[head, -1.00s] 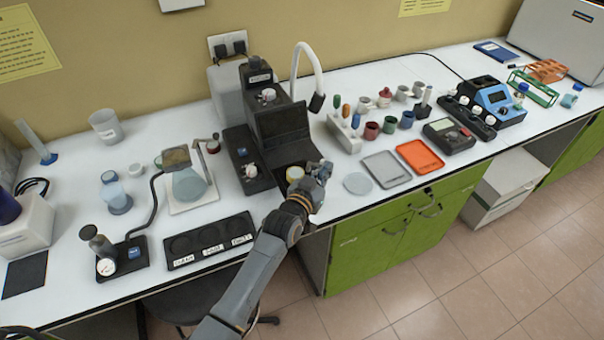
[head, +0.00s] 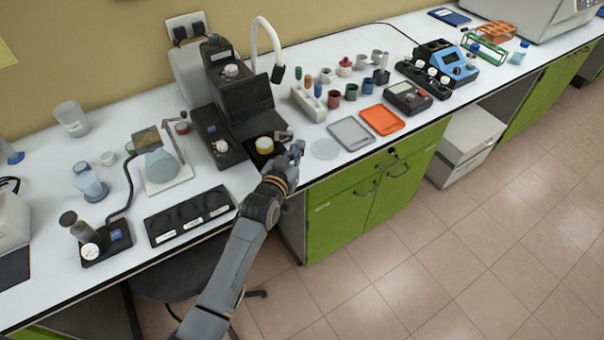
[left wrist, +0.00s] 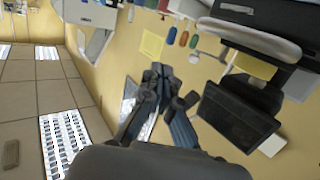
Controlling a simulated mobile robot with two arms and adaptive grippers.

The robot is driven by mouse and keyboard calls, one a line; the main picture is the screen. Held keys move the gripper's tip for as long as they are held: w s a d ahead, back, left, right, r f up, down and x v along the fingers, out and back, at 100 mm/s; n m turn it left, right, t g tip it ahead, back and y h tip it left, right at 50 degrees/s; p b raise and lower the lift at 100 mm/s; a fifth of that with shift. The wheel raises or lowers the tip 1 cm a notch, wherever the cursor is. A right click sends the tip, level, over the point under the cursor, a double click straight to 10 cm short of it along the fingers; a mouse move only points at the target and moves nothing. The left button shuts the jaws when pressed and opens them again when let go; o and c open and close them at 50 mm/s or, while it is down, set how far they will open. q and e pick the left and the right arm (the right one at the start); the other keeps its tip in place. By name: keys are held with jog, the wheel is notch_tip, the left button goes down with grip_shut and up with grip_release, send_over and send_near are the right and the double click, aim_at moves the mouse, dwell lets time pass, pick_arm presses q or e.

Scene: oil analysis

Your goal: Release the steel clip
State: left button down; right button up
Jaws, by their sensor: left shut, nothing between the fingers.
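The container sits at the front foot of a black instrument (head: 245,104). In the left wrist view my left gripper (left wrist: 160,75) is shut, with its fingertips together and nothing between them. The black instrument's dark panel (left wrist: 238,116) shows to its right there. I cannot make out the steel clip in either view; it is too small or hidden. My right gripper is not in view.
A clear round dish (head: 325,149), a grey tray (head: 349,134) and an orange tray (head: 381,120) lie right of my gripper. A black three-well block (head: 189,215) lies to the left. A flask (head: 162,166) stands behind it.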

pick_arm(q)
jog(key=s+d+b, duration=0.1)
jog(key=s, duration=0.6)
jog(key=shift+s+d+r+b, duration=0.15)
jog(key=shift+s+r+b, duration=0.05)
jog(key=shift+r+b, duration=0.15)
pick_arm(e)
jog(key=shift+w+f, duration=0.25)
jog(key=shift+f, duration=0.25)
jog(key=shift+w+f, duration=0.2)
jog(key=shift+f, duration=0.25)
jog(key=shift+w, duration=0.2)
